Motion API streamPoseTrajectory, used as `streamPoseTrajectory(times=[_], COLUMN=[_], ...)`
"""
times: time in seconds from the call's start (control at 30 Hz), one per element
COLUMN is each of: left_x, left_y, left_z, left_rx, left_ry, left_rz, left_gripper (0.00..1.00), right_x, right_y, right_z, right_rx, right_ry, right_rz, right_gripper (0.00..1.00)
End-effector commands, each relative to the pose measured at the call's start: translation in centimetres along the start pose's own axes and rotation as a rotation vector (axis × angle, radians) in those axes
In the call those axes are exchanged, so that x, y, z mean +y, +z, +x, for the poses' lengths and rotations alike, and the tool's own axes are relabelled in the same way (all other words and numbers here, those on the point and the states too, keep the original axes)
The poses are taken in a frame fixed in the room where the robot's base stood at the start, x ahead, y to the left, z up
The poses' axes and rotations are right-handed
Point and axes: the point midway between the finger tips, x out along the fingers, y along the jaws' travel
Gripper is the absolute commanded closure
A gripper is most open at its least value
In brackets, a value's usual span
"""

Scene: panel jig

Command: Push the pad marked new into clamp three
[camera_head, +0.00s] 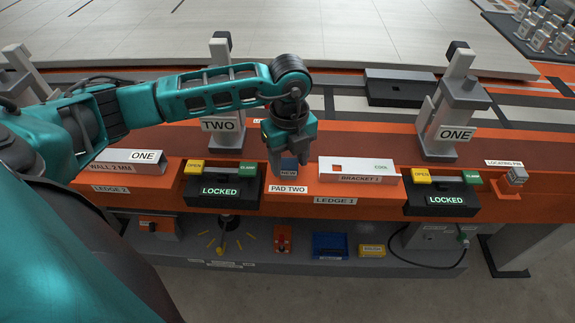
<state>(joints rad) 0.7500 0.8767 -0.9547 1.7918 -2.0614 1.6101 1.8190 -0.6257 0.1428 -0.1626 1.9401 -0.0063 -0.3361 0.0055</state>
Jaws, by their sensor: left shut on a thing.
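The blue pad marked NEW (289,170) is at the front edge of the orange bench, just above the PAD TWO label (288,189). My left gripper (289,160) comes down over it from above and is shut on it. I cannot tell whether the pad still touches the bench. No clamp labelled three is readable. A grey clamp post (24,68) stands at the far left, partly hidden behind my left arm, with no number visible. Clamp TWO (222,95) and clamp ONE (455,105) stand behind the bench edge. My right gripper is not in view.
Two control boxes read LOCKED, one left of the pad (222,190) and one at right (441,198). A white bracket (358,170) lies right of the pad and a wall piece (130,162) lies left. A lower shelf holds a blue bin (330,246).

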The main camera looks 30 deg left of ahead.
Motion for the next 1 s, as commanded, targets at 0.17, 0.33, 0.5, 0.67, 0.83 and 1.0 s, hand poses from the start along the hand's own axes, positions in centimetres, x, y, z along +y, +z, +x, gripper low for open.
streamPoseTrajectory(times=[0.17, 0.33, 0.5, 0.67, 0.83, 1.0], left_x=[0.0, 0.0, 0.0, 0.0, 0.0, 0.0], left_y=[0.0, 0.0, 0.0, 0.0, 0.0, 0.0], left_z=[0.0, -0.2, -0.5, -0.7, -1.0, -1.2], left_rx=[0.0, 0.0, 0.0, 0.0, 0.0, 0.0], left_ry=[-0.001, -0.001, -0.001, -0.001, -0.001, -0.001], left_rz=[0.0, 0.0, 0.0, 0.0, 0.0, 0.0], left_gripper=[0.82, 0.82, 0.82, 0.82, 0.82, 0.82], right_x=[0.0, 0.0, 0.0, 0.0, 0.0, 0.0], right_y=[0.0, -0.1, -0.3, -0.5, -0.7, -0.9], right_z=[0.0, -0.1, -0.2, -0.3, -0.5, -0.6], right_rx=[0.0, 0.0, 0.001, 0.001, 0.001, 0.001], right_ry=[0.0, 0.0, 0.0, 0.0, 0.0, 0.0], right_rz=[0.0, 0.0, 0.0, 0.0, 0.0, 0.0], right_gripper=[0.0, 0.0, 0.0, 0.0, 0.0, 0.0])
